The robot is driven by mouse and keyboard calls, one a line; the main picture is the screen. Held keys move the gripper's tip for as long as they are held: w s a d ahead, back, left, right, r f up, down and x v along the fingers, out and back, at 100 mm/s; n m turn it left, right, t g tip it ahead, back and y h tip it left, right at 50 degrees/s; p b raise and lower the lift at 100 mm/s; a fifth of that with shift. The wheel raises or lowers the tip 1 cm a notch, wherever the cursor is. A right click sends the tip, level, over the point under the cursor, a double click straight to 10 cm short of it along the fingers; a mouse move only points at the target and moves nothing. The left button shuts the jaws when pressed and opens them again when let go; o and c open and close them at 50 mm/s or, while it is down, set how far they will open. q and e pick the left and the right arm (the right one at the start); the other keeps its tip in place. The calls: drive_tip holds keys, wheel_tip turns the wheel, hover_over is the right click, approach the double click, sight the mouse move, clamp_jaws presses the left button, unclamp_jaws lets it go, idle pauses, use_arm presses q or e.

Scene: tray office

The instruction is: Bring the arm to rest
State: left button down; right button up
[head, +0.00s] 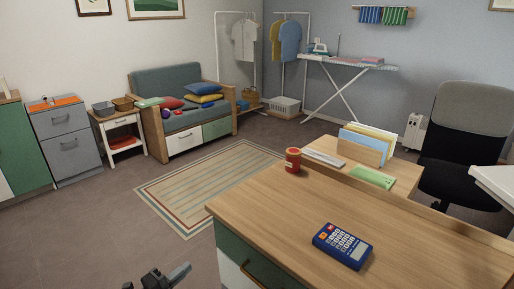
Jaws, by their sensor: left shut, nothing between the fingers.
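My left gripper (160,278) shows at the bottom edge of the head view, left of the desk. It is shut and empty, apart from the desk, over the floor. Most of my left arm is outside the picture. My right gripper is not in view.
A wooden desk (270,215) fills the lower right. On it are a blue calculator-like device (342,246), a red cup (293,160), and a file holder (362,148). An office chair (465,150) stands behind. A striped rug (208,185) and bare floor (90,235) lie left.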

use_arm(q)
drive_tip(key=s+a+f+n+y, duration=0.3)
drive_tip(key=f+n+y, duration=0.15)
drive_tip(key=f, duration=0.25)
drive_tip(key=s+a+f+n+g+y, duration=0.1)
drive_tip(key=s+a+f+n+y, duration=0.25)
drive_tip(key=f+n, duration=0.2)
drive_tip(key=s+a+f+n+y, duration=0.3)
drive_tip(key=s+f+n, duration=0.1)
drive_tip(key=f, duration=0.3)
drive_tip(key=s+a+f+n+g+y, duration=0.2)
drive_tip(key=s+f+n+g, duration=0.4)
drive_tip(key=s+f, duration=0.7)
drive_tip(key=s+d+f+n+g+h, duration=0.1)
drive_tip(key=s+d+f+n+g, duration=0.15)
drive_tip(key=s, duration=0.75)
drive_tip(key=s+d+f+n+g, duration=0.2)
drive_tip(key=s+f+g, duration=0.2)
drive_tip(key=s, duration=0.6)
drive_tip(key=s+r+p, duration=0.5)
drive_tip(key=r+p, duration=0.3)
drive_tip(key=p, duration=0.4)
drive_tip(key=shift+h+p, duration=0.3)
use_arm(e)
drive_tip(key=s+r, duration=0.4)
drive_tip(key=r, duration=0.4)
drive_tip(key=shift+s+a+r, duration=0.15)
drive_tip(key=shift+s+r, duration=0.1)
